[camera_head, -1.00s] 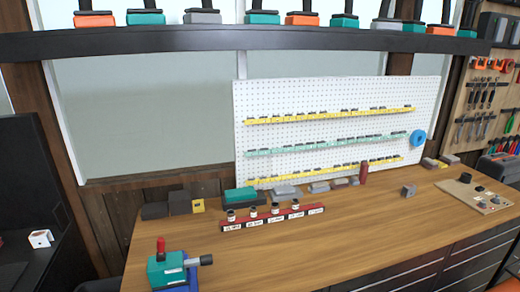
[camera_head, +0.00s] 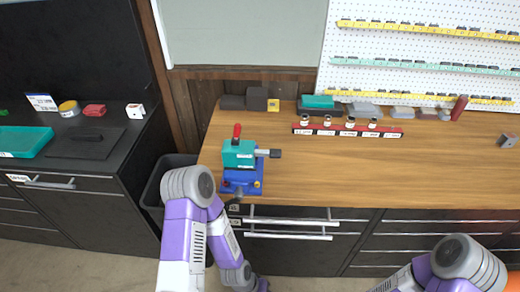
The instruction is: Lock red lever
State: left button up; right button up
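The red lever (camera_head: 237,131) stands upright on top of a teal block (camera_head: 238,154). The block sits on a blue base (camera_head: 242,180) near the front left edge of the wooden bench. A grey bar with a dark end (camera_head: 268,153) sticks out of the block to the right. My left arm is bent at the bottom, below and in front of the device, with its elbow near the bench edge. My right arm shows at the bottom right. Neither gripper can be made out in this view.
The wooden bench (camera_head: 320,175) is clear right of the device. Behind stands a red rack (camera_head: 347,131) with several small bottles. Drawer handles (camera_head: 290,229) project from the bench front. A dark bin (camera_head: 160,180) stands left, beside a black cabinet (camera_head: 80,180).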

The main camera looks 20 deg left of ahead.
aim_at(236, 140)
jog(key=k, duration=1.3)
jog(key=u, duration=0.75)
jog(key=i, duration=1.25)
jog(key=z, duration=0.2)
